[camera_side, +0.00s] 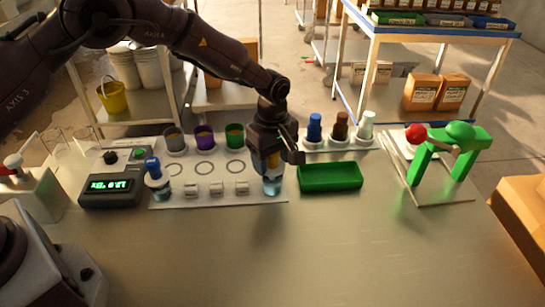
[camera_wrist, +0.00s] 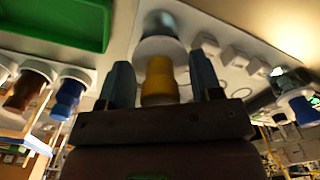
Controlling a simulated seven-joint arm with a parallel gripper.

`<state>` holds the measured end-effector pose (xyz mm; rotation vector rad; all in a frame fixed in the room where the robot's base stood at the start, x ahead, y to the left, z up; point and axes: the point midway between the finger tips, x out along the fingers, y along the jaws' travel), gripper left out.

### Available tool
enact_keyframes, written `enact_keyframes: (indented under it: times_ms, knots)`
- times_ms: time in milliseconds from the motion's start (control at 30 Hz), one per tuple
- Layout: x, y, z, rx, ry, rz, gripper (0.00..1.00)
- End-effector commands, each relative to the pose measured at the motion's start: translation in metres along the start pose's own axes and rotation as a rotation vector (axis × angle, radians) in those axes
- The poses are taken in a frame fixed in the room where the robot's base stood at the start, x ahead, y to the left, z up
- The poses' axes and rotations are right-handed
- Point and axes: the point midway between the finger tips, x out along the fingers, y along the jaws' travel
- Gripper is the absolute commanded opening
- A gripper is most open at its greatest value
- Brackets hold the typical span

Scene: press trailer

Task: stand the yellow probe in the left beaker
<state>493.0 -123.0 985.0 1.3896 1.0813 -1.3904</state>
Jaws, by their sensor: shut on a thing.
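My gripper (camera_side: 272,150) points down over the right end of the white board and is shut on the yellow probe (camera_side: 272,162). In the wrist view the yellow probe (camera_wrist: 159,78) stands between my two fingers (camera_wrist: 161,88). A clear beaker with bluish liquid (camera_side: 272,186) is straight below the probe, near the green tray. I cannot tell whether the probe's lower end is inside its rim. A second beaker (camera_side: 158,188) stands at the board's left end with a blue-topped probe (camera_side: 153,166) in it. It also shows at the right of the wrist view (camera_wrist: 300,105).
Grey, purple and green cups (camera_side: 205,137) line the board's (camera_side: 215,203) back edge. Small white blocks (camera_side: 216,188) sit in front. A green tray (camera_side: 330,177) lies to the right, then a green press frame (camera_side: 452,150). A meter (camera_side: 110,185) stands left. The front table is clear.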

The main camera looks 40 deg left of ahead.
Motion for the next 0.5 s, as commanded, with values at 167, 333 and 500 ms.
enact_keyframes:
  times_ms: [167, 333, 500]
  knots:
    - [0.0006, 0.0001, 0.0001, 0.000, 0.000, 0.000, 0.34]
    - [0.0035, 0.0001, 0.0001, 0.000, 0.000, 0.000, 0.34]
    - [0.0068, 0.0002, 0.0001, 0.000, 0.000, 0.000, 0.34]
